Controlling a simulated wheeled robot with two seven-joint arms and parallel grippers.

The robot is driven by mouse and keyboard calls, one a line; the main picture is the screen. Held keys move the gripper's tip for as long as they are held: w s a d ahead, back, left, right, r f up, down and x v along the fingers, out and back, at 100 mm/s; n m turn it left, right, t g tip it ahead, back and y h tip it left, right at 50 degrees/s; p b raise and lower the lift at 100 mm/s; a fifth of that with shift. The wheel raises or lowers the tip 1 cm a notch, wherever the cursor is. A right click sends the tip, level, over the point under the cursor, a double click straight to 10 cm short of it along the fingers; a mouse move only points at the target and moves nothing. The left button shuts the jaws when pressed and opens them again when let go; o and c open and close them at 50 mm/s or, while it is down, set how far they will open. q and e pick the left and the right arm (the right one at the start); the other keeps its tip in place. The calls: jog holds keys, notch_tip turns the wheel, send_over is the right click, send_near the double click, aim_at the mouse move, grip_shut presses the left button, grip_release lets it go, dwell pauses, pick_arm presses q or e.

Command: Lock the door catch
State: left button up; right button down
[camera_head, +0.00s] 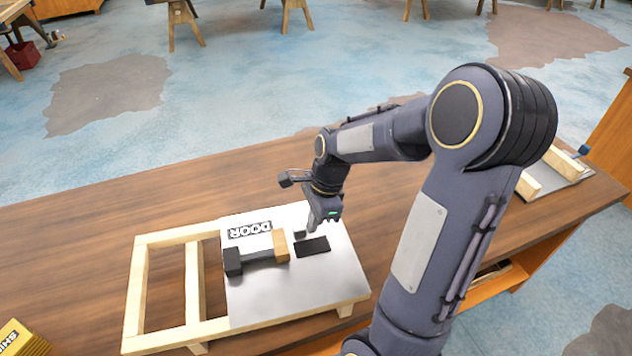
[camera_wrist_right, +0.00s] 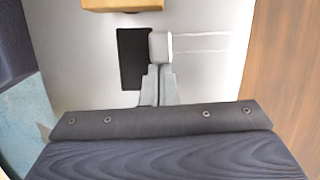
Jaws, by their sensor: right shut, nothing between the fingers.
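The door panel (camera_head: 290,292) is a grey metal sheet marked "DOOR", lying flat on a pale wooden frame (camera_head: 137,290). In the right wrist view, a small pale grey block (camera_wrist_right: 160,46), seemingly the catch, sits at the right edge of the black patch (camera_wrist_right: 133,60). Thin lines run right from it. My right gripper (camera_head: 311,229) is shut and empty, low over the panel. Its fingertips (camera_wrist_right: 157,70) are right at the grey block; whether they touch it is unclear. My left gripper is out of view.
The frame rests on a brown wooden table (camera_head: 80,232). A yellow box (camera_head: 20,340) is at the lower left. Another wooden piece (camera_head: 545,178) lies at the table's right end. My right arm covers much of the table's right side.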

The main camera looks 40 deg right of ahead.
jog(key=shift+a, duration=0.25)
dwell(0.5)
jog(key=shift+s+d, duration=0.15)
jog(key=shift+d, duration=0.35)
jog(key=d, duration=0.1)
jog(key=s+d, duration=0.1)
jog(key=d, duration=0.1)
jog(key=shift+s+r+p, duration=0.15)
jog(key=shift+r+p, duration=0.25)
jog(key=v, duration=0.9)
jog(key=shift+s+r, duration=0.1)
jog(key=shift+s, duration=0.05)
